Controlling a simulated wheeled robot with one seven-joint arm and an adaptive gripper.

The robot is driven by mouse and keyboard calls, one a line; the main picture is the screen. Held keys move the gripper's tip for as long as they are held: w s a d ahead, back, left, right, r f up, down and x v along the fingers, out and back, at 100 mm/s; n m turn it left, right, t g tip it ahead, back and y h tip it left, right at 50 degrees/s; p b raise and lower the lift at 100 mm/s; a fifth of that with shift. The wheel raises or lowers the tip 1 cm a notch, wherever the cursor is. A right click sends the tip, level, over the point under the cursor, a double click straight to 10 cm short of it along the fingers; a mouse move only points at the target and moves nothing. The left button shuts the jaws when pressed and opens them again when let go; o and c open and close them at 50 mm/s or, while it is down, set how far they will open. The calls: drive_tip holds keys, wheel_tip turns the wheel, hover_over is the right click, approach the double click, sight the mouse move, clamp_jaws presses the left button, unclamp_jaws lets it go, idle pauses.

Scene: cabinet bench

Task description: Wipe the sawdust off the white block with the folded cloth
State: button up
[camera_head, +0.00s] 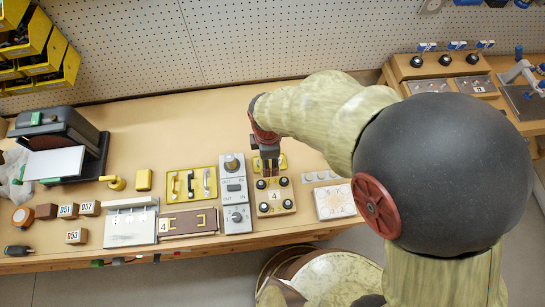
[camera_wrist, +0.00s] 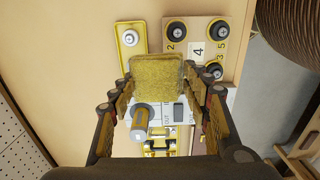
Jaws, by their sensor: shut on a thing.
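My gripper (camera_wrist: 160,98) is shut on the folded cloth (camera_wrist: 158,72), a yellow, rough-textured pad held between its fingertips. In the head view my gripper (camera_head: 269,167) hangs over the bench, just behind the board marked 4, and the cloth is hard to make out there. The white block (camera_head: 339,200) lies flat on the bench to the right of that board, in front and to the right of my gripper. Tan sawdust patches show over its top. The white block does not show in the wrist view.
The board marked 4 (camera_head: 275,196) bears several black knobs. A grey panel with dials (camera_head: 236,190) stands left of it, and a yellow plate with a knob (camera_wrist: 131,38) is close by. A grey strip with round buttons (camera_head: 320,177) sits behind the block.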

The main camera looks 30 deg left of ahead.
drive_tip(key=o, duration=0.5)
drive_tip(key=c, duration=0.3)
drive_tip(key=shift+c, duration=0.8)
